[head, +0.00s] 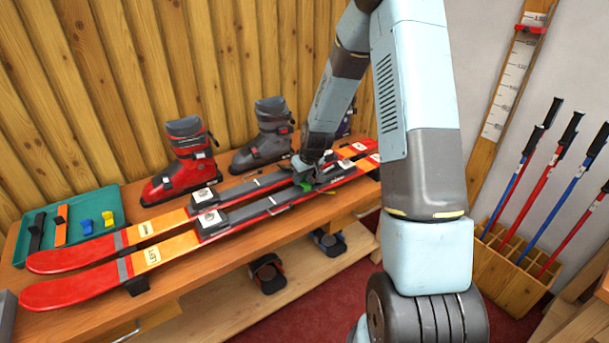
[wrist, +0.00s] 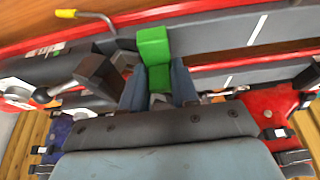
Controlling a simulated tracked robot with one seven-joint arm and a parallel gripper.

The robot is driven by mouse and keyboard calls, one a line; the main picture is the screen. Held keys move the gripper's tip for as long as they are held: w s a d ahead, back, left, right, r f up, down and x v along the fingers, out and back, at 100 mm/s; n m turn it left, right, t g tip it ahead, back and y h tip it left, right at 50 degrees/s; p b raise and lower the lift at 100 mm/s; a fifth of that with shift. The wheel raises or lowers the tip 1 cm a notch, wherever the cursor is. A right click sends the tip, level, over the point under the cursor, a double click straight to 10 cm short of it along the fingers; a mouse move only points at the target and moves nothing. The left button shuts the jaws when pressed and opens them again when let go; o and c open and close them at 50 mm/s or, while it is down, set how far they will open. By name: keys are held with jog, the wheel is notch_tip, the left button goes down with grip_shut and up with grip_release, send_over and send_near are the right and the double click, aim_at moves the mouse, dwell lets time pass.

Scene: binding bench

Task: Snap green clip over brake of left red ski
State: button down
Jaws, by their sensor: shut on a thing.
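Two red skis with orange and yellow bands lie side by side along the bench. The nearer ski (head: 75,290) carries a label that reads LEFT; the farther ski (head: 75,260) lies behind it. My gripper (head: 308,177) is low over the binding area of the skis, shut on the green clip (head: 304,186). In the wrist view the green clip (wrist: 153,48) sticks out between the two fingers (wrist: 158,88). A bent grey arm with a yellow tip (wrist: 66,13) shows to its left. I cannot tell whether the clip touches any brake.
A teal tray (head: 112,193) at the left holds black and orange straps, a blue clip (head: 87,227) and a yellow clip (head: 108,218). A red boot (head: 185,168) and a grey boot (head: 272,143) stand behind the skis. A pole rack (head: 505,275) stands at the right.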

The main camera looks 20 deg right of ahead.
jog(key=c, duration=0.8)
grip_release()
jog(key=shift+d, duration=0.1)
jog(key=shift+o, duration=0.6)
jog(key=o, duration=0.4)
jog(key=shift+s, duration=0.1)
jog(key=shift+r, duration=0.1)
jog(key=shift+r, duration=4.9)
